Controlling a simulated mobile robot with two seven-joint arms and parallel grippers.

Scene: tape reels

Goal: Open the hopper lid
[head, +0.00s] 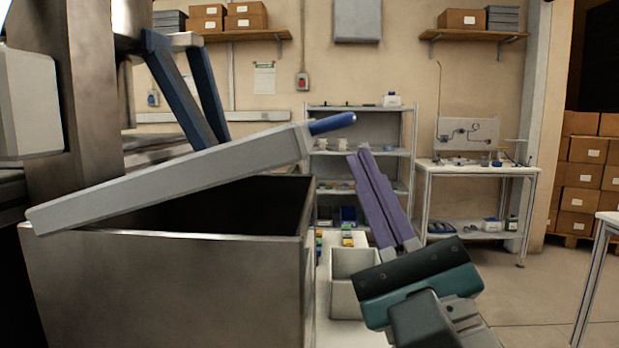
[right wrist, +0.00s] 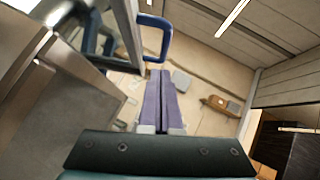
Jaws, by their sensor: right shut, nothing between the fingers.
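The grey hopper lid (head: 180,175) is tilted over the metal hopper (head: 165,290). Its left end is low by the hopper's rim and its right end is raised, so the dark inside shows beneath it. A blue handle (head: 332,123) sticks out at the raised end; the handle also shows in the right wrist view (right wrist: 156,22). My right gripper (head: 364,153), with purple fingers and a teal body, is shut and empty. Its fingertips (right wrist: 160,72) point up, just right of and below the handle in the head view. I see no contact with the handle. My left gripper is not in view.
A white open bin (head: 352,300) stands right of the hopper, behind my right gripper. Farther back are a grey shelf rack (head: 385,110) and a white workbench (head: 480,170). Blue bars (head: 180,95) rise behind the lid. Open floor lies to the right.

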